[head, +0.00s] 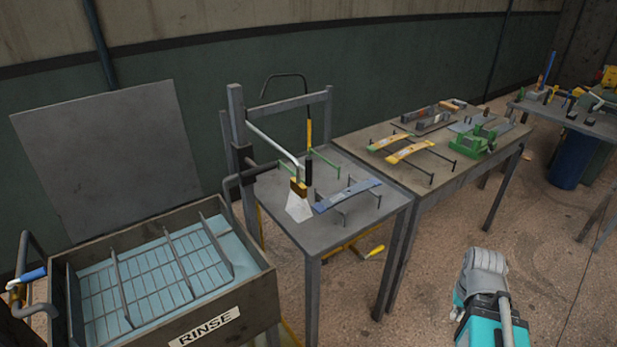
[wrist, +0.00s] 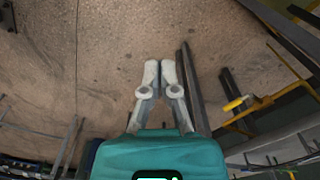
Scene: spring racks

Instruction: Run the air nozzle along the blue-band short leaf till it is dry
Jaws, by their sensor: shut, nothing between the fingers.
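A blue-grey leaf (head: 350,194) lies on a small wire stand on the narrow grey table, in the head view. Just left of its near end is what looks like the air nozzle, a brass head (head: 299,187) with a pale fan shape below it, at the end of a pale pipe from the post. Whether the fan is air or a solid part I cannot tell, nor whether the leaf is wet. My gripper (head: 485,262) is shut and empty, well right of that table; in the wrist view its fingertips (wrist: 160,68) meet above bare floor.
An open rinse tank (head: 213,327) with a wire basket stands at left. A longer table (head: 418,186) holds two yellow-marked leaves (head: 408,152) and a green fixture (head: 478,141). A yellow-handled bar (head: 375,251) sticks out low under the narrow table.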

